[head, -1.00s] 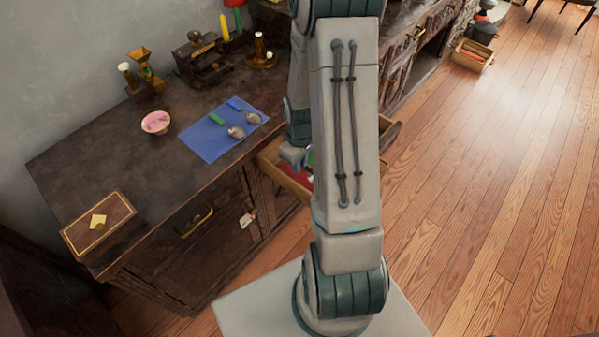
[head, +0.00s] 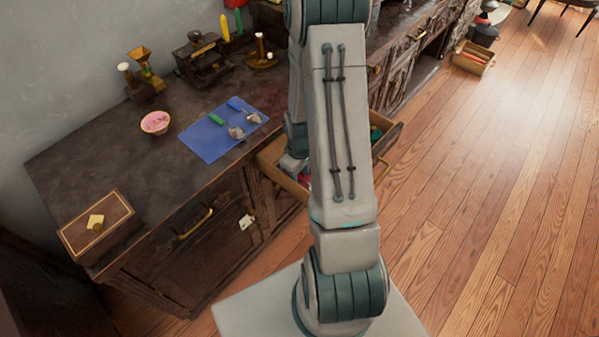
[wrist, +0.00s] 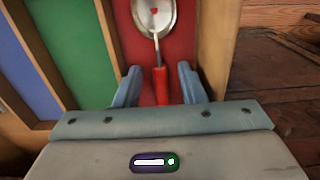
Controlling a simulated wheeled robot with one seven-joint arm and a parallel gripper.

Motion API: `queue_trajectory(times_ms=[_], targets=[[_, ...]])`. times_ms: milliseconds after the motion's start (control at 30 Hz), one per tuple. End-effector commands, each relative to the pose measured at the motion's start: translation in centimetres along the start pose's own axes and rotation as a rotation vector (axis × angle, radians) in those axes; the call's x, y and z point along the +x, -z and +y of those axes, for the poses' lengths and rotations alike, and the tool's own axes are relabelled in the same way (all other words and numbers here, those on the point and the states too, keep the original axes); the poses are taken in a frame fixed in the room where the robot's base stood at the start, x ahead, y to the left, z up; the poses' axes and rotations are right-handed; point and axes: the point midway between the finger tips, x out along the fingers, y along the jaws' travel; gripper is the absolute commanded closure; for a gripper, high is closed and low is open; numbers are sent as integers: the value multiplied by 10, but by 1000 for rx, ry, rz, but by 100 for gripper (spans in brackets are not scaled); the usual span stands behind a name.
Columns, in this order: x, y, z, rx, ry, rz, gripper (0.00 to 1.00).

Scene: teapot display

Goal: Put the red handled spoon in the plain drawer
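The red-handled spoon (wrist: 160,82) shows in the wrist view with its metal bowl pointing away, over a red-lined compartment (wrist: 190,42) of an open wooden drawer. My gripper (wrist: 160,88) is open, with one finger on each side of the red handle and a gap on both sides. The open drawer (head: 270,173) also shows in the head view, partly behind my arm. There the spoon is hidden and only a bit of my gripper shows. I cannot tell which drawer is the plain one.
Green-handled (head: 236,132) and blue-handled (head: 253,117) spoons lie on a blue mat (head: 207,146) on the dark cabinet. A pink-filled bowl (head: 155,122) and a box (head: 98,226) stand nearby. Green (wrist: 83,58) and blue (wrist: 25,88) compartments adjoin the red one.

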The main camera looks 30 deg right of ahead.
Motion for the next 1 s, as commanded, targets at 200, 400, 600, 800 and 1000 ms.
queue_trajectory(times_ms=[200,400,600,800,1000], targets=[[-3,0,0,0,0,0,64],[-27,1,1,1,-3,4,64],[-69,1,1,0,-4,4,64],[-104,0,0,1,-2,2,64],[-122,1,0,0,-2,2,64]])
